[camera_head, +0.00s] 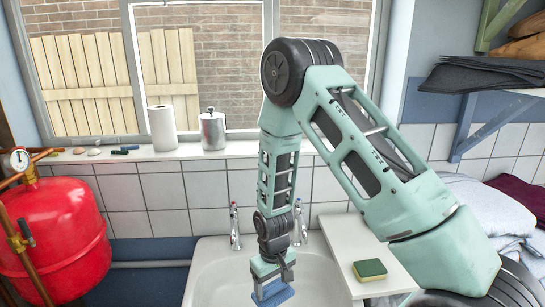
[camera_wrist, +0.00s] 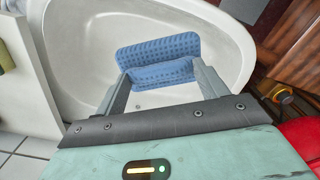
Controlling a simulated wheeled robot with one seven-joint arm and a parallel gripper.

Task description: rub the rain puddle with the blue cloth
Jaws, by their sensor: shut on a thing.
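My gripper (camera_head: 271,283) hangs low over the white sink basin (camera_head: 208,272) and is shut on the blue cloth (camera_head: 273,294). In the wrist view the cloth (camera_wrist: 158,48) is a folded, textured blue pad. It sits across the fingertips (camera_wrist: 162,72), with the white basin (camera_wrist: 75,60) behind it. I cannot tell whether the cloth touches the basin. I cannot make out the rain puddle in either view; the right part of the windowsill (camera_head: 243,149) is partly hidden behind my arm.
Two taps (camera_head: 235,228) stand at the basin's back. A yellow-green sponge (camera_head: 370,269) lies on the white ledge at right. A paper roll (camera_head: 162,128) and a metal canister (camera_head: 212,130) stand on the sill. A red tank (camera_head: 58,235) is at left; folded laundry (camera_head: 487,207) is at right.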

